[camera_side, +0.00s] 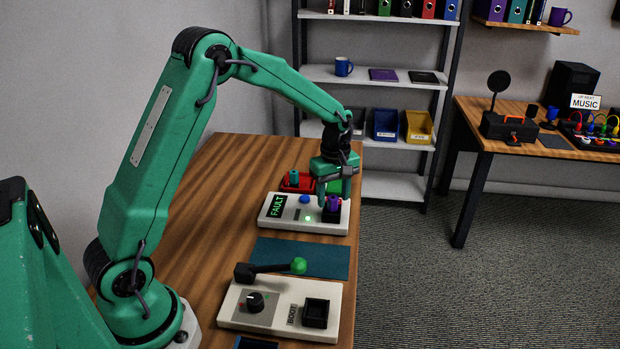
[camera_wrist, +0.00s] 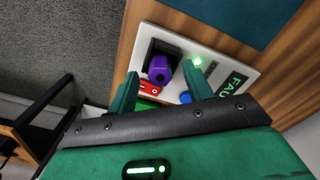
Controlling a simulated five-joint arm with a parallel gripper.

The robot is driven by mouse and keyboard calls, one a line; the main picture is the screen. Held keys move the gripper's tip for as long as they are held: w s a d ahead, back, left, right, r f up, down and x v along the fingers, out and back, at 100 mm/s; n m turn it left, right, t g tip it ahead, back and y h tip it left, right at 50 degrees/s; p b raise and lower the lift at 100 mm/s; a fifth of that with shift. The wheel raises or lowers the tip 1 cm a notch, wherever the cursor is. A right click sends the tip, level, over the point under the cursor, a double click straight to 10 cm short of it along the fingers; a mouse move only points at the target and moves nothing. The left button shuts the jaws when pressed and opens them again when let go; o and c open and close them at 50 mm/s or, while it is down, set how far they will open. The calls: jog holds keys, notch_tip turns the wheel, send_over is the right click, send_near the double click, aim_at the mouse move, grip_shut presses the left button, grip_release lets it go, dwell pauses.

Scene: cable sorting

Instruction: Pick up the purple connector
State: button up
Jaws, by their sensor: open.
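The purple connector (camera_side: 334,203) sits in a black socket at the right end of a white box with a FAULT display. In the wrist view the purple connector (camera_wrist: 160,69) shows ahead of the fingers, between their lines, with the black socket (camera_wrist: 152,50) around its base. My gripper (camera_side: 336,196) is just above and at the connector in the side view. In the wrist view my gripper (camera_wrist: 160,90) has its two green fingers spread apart with nothing clamped between them. Whether a finger touches the connector I cannot tell.
The white box (camera_side: 275,225) also carries a blue button (camera_side: 304,199) and a lit green light (camera_side: 308,218). Red (camera_side: 289,187) and green bins stand behind it. The table's right edge is close.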

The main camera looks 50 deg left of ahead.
aim_at(334, 199)
jog(key=shift+f, duration=0.85)
grip_shut()
jog(key=shift+r, duration=0.2)
jog(key=shift+r, duration=0.55)
jog(key=r, duration=0.3)
jog(key=shift+s+d+r, duration=0.1)
jog(key=shift+s+d, duration=0.05)
jog(key=shift+d, duration=0.25)
jog(key=s+d+r, duration=0.4)
jog(key=d+r, duration=0.2)
jog(key=d, duration=0.4)
jog(key=shift+s+r, duration=0.15)
jog(key=shift+r, duration=0.05)
